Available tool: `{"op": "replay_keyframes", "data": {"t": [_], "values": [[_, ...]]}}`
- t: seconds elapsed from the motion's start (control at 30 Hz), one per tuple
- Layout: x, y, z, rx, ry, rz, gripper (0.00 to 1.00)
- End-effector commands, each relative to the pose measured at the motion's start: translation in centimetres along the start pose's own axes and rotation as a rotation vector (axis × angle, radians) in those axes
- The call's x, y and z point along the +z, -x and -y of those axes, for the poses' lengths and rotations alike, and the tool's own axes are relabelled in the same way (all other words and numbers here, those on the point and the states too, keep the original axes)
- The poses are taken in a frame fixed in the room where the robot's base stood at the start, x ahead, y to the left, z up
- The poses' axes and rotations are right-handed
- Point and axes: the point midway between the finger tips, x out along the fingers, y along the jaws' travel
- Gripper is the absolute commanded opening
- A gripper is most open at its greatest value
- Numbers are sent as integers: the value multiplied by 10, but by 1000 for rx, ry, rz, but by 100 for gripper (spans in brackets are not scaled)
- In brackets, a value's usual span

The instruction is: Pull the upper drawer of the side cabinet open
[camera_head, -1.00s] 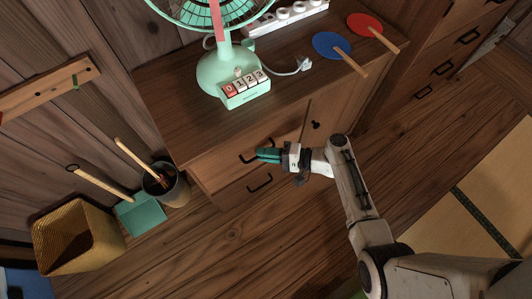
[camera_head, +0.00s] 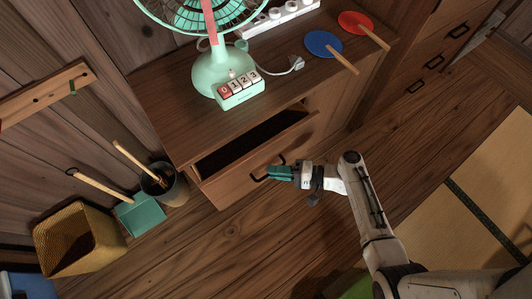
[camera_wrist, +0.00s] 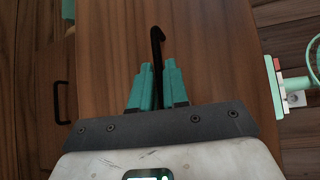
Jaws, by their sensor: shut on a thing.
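The side cabinet (camera_head: 175,110) is brown wood, with its upper drawer (camera_head: 235,172) pulled part way out and a dark gap showing inside. The drawer's black bar handle (camera_head: 258,179) is on its front. My gripper (camera_head: 270,174) has teal fingers and is shut on the handle. In the wrist view, the handle (camera_wrist: 157,45) runs between the teal fingertips of my gripper (camera_wrist: 158,75), against the drawer front (camera_wrist: 215,50). The lower drawer's front is mostly hidden below the open upper drawer in the head view; a lower handle (camera_wrist: 62,103) shows at left in the wrist view.
On the cabinet top stand a mint fan (camera_head: 212,75), a power strip (camera_head: 285,15), a blue paddle fan (camera_head: 324,44) and a red one (camera_head: 357,22). A bin (camera_head: 168,188), teal dustpan (camera_head: 140,214) and yellow basket (camera_head: 75,240) stand left. Floor in front is clear.

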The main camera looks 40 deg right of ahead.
Motion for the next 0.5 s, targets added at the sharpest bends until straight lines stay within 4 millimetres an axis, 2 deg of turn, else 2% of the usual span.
{"op": "replay_keyframes", "data": {"t": [0.03, 0.2, 0.5], "values": [[14, 14, -2, 4, -7, -2, 0], [48, 48, -14, 4, -7, -3, 0], [92, 92, -28, 2, -4, -1, 0]]}}
